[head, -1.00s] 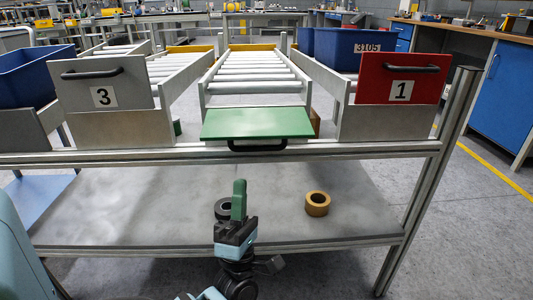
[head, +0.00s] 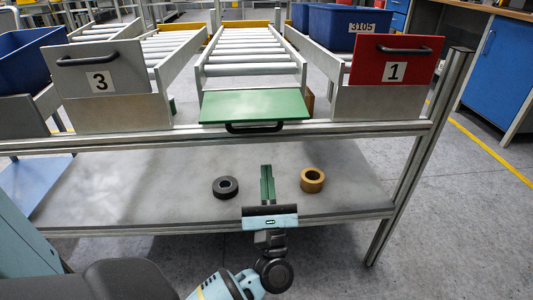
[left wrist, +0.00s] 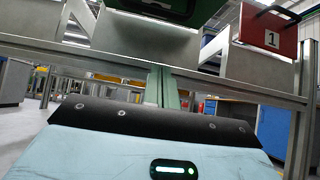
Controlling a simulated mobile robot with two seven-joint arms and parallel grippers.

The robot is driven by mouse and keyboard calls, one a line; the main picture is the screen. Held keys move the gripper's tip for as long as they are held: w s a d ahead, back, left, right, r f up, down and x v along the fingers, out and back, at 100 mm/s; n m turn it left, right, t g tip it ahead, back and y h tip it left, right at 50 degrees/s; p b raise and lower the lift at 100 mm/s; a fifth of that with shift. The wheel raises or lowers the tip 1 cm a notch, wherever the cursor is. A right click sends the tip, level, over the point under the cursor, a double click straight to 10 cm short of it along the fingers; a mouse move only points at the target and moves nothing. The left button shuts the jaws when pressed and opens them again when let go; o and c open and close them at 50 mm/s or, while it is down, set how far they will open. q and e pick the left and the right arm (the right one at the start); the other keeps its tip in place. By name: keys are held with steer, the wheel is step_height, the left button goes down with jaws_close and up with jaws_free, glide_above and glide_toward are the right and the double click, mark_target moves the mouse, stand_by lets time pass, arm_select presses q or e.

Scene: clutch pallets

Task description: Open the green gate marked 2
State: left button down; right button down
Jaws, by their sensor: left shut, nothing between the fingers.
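The green gate (head: 253,106) lies folded down, nearly flat, at the front end of the middle roller lane. Its black handle (head: 254,128) hangs at the front edge, and no number shows on the visible face. In the left wrist view the gate's dark green underside (left wrist: 166,10) shows at the top. My left gripper (head: 267,170) is below the gate and apart from it, in front of the lower shelf. Its green fingers are shut and empty; they also show in the left wrist view (left wrist: 161,72). My right gripper is not in view.
The grey gate 3 (head: 99,70) and red gate 1 (head: 394,60) stand upright on either side. A metal rail (head: 330,130) runs under the gates. A black roll (head: 225,187) and a tan roll (head: 312,180) lie on the lower shelf (head: 130,195).

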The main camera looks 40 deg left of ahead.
mark_target(254, 114)
arm_select(q)
steer(key=x, duration=0.8)
steer(key=shift+s, duration=0.1)
steer(key=shift+s+d+r+p, duration=0.4)
steer(key=shift+s+d+r, duration=0.65)
steer(key=shift+d, duration=0.15)
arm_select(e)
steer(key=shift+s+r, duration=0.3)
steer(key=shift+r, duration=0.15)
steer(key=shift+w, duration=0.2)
